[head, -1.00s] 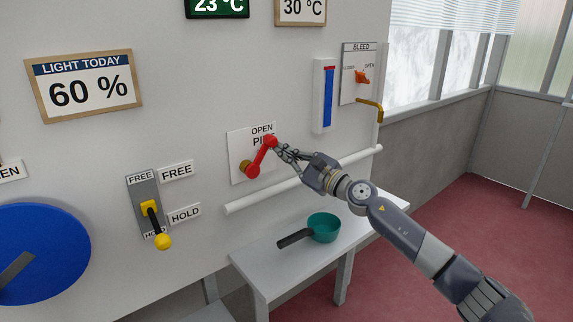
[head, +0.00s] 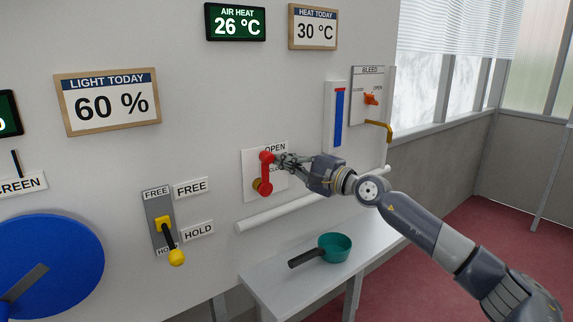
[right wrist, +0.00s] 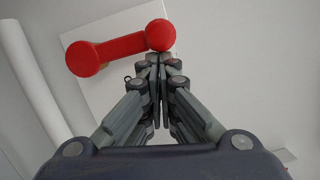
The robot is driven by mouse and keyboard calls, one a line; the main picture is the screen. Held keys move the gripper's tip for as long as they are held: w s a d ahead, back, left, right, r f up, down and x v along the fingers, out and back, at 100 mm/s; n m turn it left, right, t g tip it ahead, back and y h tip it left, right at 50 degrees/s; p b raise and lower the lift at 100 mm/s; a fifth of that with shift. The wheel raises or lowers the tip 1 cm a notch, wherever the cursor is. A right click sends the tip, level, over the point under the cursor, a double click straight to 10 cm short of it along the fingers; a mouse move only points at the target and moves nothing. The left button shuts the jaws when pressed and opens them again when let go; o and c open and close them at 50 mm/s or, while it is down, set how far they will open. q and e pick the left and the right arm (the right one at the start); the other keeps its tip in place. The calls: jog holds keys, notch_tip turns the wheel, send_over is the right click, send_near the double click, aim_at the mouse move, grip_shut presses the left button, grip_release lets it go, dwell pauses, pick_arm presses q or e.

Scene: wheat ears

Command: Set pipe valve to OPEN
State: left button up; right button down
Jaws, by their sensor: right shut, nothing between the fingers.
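The red pipe valve handle (head: 266,172) stands nearly upright on its white plate (head: 250,160) in the head view, its knob end up by the OPEN label (head: 275,148). The brass valve base (head: 258,185) shows behind the lower end. My right gripper (head: 281,161) is shut and empty, its fingertips at the right side of the knob; it seems to touch it. In the right wrist view the red handle (right wrist: 112,47) lies just beyond the shut fingertips (right wrist: 160,62). The plate's lower label is partly hidden by the handle and fingers. My left gripper is not in view.
A white rail (head: 300,208) runs below the valve. A teal pan (head: 335,247) sits on the white bench (head: 285,285). A yellow-knobbed lever (head: 170,240) and a blue wheel (head: 60,245) are to the left. The orange bleed valve (head: 371,98) is at upper right.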

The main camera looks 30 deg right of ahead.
dwell(0.5)
jog(key=v, duration=1.2)
dwell(0.6)
jog(key=shift+f, duration=0.1)
dwell(0.4)
